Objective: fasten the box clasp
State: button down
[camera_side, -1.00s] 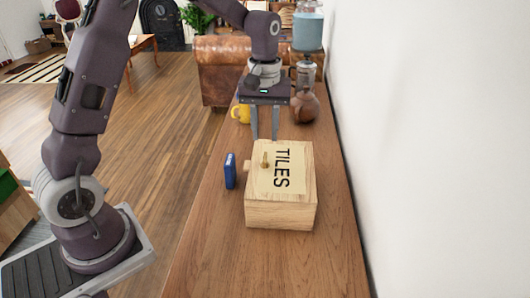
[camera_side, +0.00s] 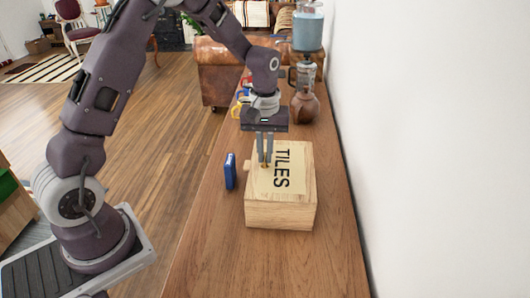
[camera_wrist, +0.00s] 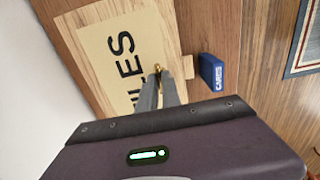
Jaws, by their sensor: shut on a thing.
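The wooden box (camera_side: 281,211) marked "TILES" stands on the long wooden table with its lid down. Its small brass clasp (camera_wrist: 157,68) sits on the lid near the edge that has a small wooden tab (camera_side: 248,165). My gripper (camera_side: 265,162) points down over the lid, with its fingertips at the clasp. In the wrist view the fingers (camera_wrist: 160,88) are close together around the clasp, which is mostly hidden between them. They are shut on it.
A blue box (camera_side: 230,171) marked "CARDS" stands just left of the wooden box; it also shows in the wrist view (camera_wrist: 211,71). A yellow mug (camera_side: 238,108) and a coffee maker (camera_side: 305,100) are farther back. A white wall (camera_side: 430,150) runs along the right. The front of the table (camera_side: 265,265) is clear.

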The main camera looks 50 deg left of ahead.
jog(key=shift+m, duration=0.3)
jog(key=m, duration=1.7)
jog(key=shift+m, duration=0.3)
dwell(0.5)
jog(key=c, duration=1.5)
grip_release()
jog(key=shift+c, duration=0.2)
